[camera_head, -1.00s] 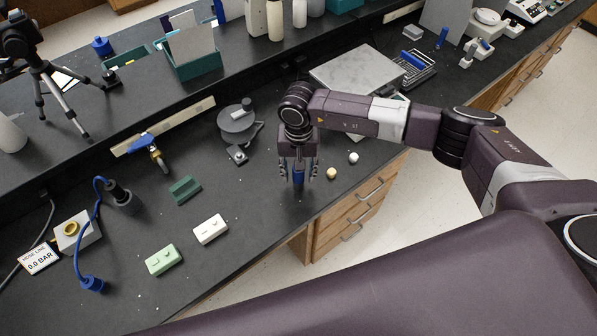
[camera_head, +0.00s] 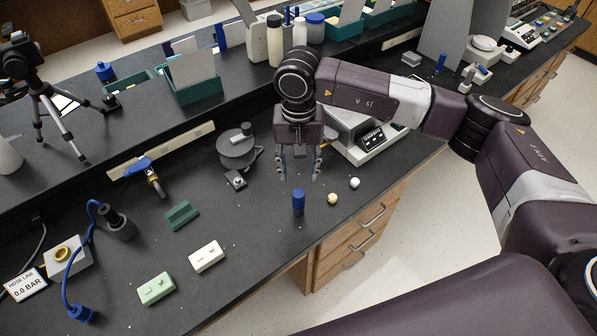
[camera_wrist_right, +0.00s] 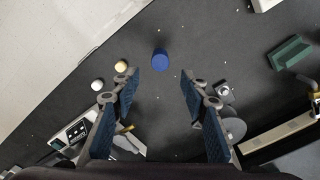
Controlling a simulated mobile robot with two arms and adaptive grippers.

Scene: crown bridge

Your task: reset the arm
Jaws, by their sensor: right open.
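My right gripper (camera_head: 299,176) is open and empty, pointing down above the dark bench. It also shows in the right wrist view (camera_wrist_right: 160,85), with its two blue-padded fingers spread apart. A small blue cylinder (camera_head: 298,202) stands upright on the bench just below and in front of the fingertips, apart from them. In the right wrist view the blue cylinder (camera_wrist_right: 160,59) lies beyond the gap between the fingers. My right arm reaches in from the right side of the head view. My left gripper is not in view.
A yellowish ball (camera_head: 332,199) and a white ball (camera_head: 355,183) lie near the bench's front edge. A scale (camera_head: 372,137) stands behind the gripper. Green (camera_head: 181,215), white (camera_head: 207,256) and light green (camera_head: 156,288) blocks lie left. Bare bench surrounds the cylinder.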

